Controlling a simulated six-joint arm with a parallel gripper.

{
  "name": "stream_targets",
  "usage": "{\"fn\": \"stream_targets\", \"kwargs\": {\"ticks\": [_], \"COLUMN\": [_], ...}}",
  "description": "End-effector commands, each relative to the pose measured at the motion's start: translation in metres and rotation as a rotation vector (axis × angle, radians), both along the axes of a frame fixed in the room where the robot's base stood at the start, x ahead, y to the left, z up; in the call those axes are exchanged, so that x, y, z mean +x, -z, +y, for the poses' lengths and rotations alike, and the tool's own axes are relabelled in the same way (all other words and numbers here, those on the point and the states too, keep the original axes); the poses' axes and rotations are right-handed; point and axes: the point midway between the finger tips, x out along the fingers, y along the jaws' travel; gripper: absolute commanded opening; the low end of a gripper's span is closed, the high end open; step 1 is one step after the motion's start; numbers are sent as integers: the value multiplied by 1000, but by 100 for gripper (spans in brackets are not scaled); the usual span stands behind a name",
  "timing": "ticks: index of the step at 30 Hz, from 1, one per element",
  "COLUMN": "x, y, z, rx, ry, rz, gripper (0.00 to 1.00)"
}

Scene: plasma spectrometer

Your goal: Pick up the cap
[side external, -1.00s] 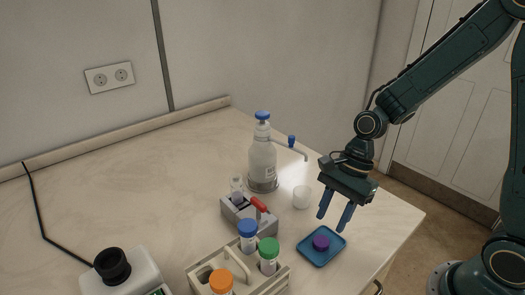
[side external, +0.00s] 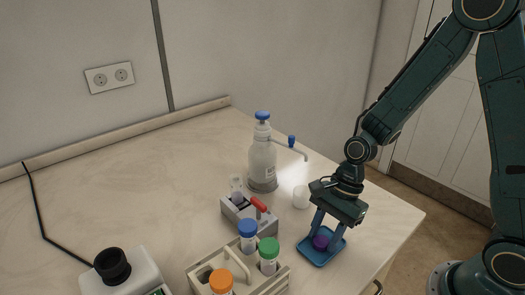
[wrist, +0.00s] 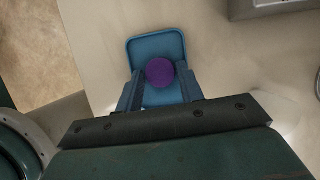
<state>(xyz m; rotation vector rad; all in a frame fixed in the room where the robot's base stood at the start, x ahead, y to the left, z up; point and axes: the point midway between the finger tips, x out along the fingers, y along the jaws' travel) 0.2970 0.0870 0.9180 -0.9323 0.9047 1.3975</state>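A purple cap (side external: 321,241) lies on a small blue tray (side external: 309,255) near the right edge of the table. In the wrist view the cap (wrist: 160,72) shows from above, on the blue tray (wrist: 150,46). My gripper (side external: 322,236) points down over the tray with its two blue fingers on either side of the cap. In the wrist view the gripper (wrist: 162,82) is open, with a finger left and right of the cap and small gaps visible. The fingers partly hide the cap's sides in the side view.
A rack (side external: 240,276) holds tubes with blue, green and orange caps, left of the tray. A grey holder (side external: 234,215) with a red part and a small white cup (side external: 301,197) stand behind.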

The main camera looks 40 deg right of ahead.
Motion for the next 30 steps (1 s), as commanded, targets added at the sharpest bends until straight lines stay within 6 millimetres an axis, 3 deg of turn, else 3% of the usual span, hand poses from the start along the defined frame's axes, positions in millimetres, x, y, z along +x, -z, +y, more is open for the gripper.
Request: {"fn": "stream_targets", "kwargs": {"ticks": [8,12,13,30], "x": [0,0,0,1], "y": [0,0,0,-4], "z": [0,0,0,0], "rx": [0,0,0,0], "ry": [0,0,0,1], "rz": [-1,-1,-1,-2], "gripper": [37,12,11,6]}}
